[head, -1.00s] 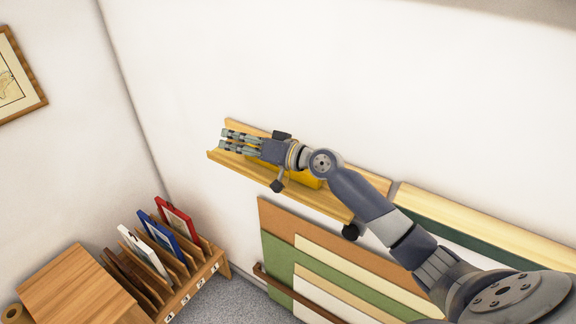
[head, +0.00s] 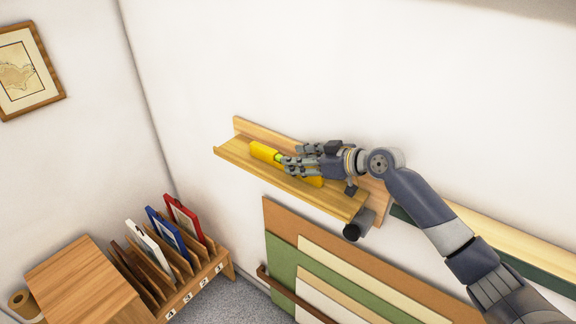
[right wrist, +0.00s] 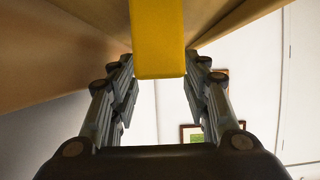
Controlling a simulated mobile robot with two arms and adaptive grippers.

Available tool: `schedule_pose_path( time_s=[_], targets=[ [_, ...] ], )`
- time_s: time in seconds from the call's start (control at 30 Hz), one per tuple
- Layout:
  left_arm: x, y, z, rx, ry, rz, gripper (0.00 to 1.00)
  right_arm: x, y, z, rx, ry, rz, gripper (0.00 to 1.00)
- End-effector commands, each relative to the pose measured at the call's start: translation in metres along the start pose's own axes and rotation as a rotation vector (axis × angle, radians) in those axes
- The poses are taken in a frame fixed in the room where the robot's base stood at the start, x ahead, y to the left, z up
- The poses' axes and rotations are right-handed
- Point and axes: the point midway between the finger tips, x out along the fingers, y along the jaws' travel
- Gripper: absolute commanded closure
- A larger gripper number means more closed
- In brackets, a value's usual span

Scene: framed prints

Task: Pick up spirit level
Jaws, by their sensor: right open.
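The yellow spirit level (head: 264,152) lies on a narrow wooden wall shelf (head: 230,149). My right gripper (head: 285,166) is at the level's middle in the head view, with its fingers over it and covering part of it. In the right wrist view the yellow end or side of the level (right wrist: 158,38) shows between the two open fingers (right wrist: 158,85), with gaps on both sides. The right gripper is open. I cannot tell how deep the level sits between the fingers. My left gripper is not in view.
Below the shelf, large coloured boards (head: 284,215) lean against the wall. A slotted wooden rack (head: 190,285) with framed prints stands at the lower left, beside a wooden box (head: 80,285). A framed map (head: 22,75) hangs on the left wall. The wall above the shelf is bare.

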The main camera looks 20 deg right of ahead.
Motion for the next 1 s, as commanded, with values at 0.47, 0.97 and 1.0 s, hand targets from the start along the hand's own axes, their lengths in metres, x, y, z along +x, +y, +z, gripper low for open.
schedule_pose_path(
  time_s=[0.47, 0.97, 1.0],
  targets=[
    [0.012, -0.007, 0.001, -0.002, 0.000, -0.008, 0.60, 0.056, -0.002, -0.005, 0.001, 0.001, 0.000, 0.57],
    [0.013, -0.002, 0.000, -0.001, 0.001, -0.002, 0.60, 0.063, -0.002, -0.006, 0.002, 0.000, 0.000, 0.91],
    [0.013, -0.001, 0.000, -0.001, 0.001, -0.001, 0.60, 0.063, -0.002, -0.006, 0.002, 0.000, 0.000, 1.00]
  ],
)
